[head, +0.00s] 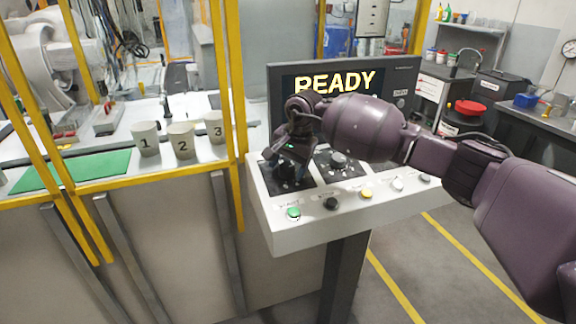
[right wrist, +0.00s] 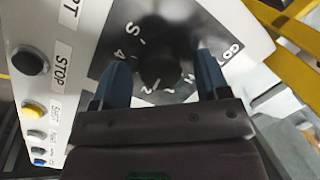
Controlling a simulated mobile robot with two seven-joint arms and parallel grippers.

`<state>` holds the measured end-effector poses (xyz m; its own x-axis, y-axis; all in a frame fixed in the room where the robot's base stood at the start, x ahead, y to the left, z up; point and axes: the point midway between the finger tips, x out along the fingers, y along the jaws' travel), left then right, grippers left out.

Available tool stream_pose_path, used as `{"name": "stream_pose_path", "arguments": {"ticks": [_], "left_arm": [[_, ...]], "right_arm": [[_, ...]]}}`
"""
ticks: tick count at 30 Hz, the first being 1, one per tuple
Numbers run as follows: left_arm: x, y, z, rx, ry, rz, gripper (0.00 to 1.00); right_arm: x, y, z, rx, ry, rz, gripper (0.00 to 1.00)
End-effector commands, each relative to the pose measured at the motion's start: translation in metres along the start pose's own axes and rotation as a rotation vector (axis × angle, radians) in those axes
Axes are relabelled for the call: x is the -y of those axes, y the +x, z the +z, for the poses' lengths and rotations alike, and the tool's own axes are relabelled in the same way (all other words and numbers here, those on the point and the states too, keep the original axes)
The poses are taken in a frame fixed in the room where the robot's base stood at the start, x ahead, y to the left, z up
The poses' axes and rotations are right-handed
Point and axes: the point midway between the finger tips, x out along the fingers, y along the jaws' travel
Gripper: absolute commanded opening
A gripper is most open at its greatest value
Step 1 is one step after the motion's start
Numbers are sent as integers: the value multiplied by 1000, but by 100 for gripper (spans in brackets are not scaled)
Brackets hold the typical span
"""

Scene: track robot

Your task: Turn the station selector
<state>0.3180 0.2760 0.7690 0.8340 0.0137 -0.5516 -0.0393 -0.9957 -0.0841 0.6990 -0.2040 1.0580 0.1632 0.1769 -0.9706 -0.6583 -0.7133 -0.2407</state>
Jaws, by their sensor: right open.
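The station selector is a black round knob (right wrist: 152,66) on a dark plate with white numerals around it, seen in the right wrist view. In the head view its dark plate (head: 268,178) sits at the left of the console top, and my gripper hides most of the knob. My right gripper (head: 287,170) points down over this plate. In the right wrist view the right gripper's (right wrist: 162,64) two blue-grey fingers are open, one on each side of the knob, with gaps visible. I cannot tell how far the tips reach down beside it. My left gripper is not in view.
A second knob (head: 338,160) is on the console just right of the selector. A green button (head: 293,213), a black button (head: 331,203) and a yellow button (head: 366,193) line the front. A screen (head: 285,105) reading READY stands behind. A yellow-framed cell with cups (head: 181,141) is left.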

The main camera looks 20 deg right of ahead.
Motion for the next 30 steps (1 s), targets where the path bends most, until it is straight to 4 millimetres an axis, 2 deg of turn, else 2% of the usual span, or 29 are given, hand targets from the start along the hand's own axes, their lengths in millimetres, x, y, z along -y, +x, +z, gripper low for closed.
{"name": "stream_pose_path", "arguments": {"ticks": [7, 15, 17, 25, 30], "left_arm": [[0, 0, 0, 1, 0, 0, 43], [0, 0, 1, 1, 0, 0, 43], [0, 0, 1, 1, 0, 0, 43], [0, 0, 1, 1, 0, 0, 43], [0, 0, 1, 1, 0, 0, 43]], "right_arm": [[0, 0, 0, 0, 0, 0, 69], [0, 0, 0, 0, 0, 0, 27], [0, 0, 0, 0, 0, 0, 20], [0, 0, 0, -2, 28, -5, 20], [0, 0, 0, -6, 104, -19, 20]]}}
